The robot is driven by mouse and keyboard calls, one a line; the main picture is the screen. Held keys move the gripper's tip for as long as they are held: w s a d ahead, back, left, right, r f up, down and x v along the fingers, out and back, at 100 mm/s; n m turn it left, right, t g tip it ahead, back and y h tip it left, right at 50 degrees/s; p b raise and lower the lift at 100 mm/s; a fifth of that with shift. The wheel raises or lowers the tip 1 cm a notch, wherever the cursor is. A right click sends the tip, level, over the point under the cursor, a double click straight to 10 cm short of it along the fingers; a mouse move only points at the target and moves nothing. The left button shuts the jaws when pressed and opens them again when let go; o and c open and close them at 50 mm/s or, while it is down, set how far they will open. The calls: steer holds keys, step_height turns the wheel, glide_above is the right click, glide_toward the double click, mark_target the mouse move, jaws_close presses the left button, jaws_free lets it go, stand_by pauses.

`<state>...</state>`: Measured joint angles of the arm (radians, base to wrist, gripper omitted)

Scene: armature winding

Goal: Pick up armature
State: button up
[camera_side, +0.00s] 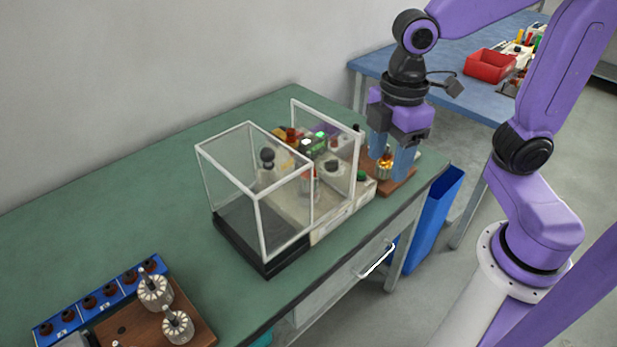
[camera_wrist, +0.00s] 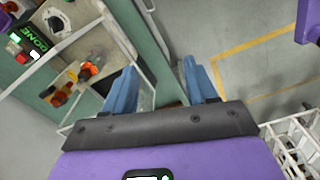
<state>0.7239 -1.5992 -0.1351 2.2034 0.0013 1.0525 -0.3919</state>
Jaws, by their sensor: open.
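Two pale, unwound-looking armatures (camera_side: 154,292) (camera_side: 178,327) stand upright on a brown wooden board at the front left in the side view. A copper-coloured armature (camera_side: 384,168) sits on another wooden board (camera_side: 398,185) at the right end of the bench. My gripper (camera_side: 389,160) points down there, its blue fingers apart and close around or in front of the copper armature; I cannot tell which. In the wrist view my fingers (camera_wrist: 160,85) are spread with nothing between them. Orange copper-coloured parts (camera_wrist: 88,70) lie left of the left finger.
A winding machine with a clear guard (camera_side: 255,190) stands mid-bench, left of my gripper. Its display reads "DONE" in the wrist view (camera_wrist: 32,40). A blue bin (camera_side: 437,215) stands below the bench edge. The left bench top (camera_side: 110,210) is clear.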

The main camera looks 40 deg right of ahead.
steer(key=w+a+r+n, duration=0.1)
steer(key=w+r, duration=0.1)
steer(key=w, duration=0.4)
steer(key=w+a+r+n, duration=0.1)
steer(key=w+r, duration=0.1)
steer(key=w, duration=0.4)
steer(key=n, duration=0.2)
glide_above(309, 156)
steer(key=f, duration=0.6)
steer(key=w+f, duration=0.1)
steer(key=f, duration=0.3)
steer(key=shift+f, duration=0.1)
steer(key=f, duration=0.4)
steer(key=shift+s+d+f, duration=0.15)
steer(key=shift+s+d, duration=0.05)
steer(key=shift+s, duration=0.15)
steer(key=shift+f, duration=0.6)
jaws_close()
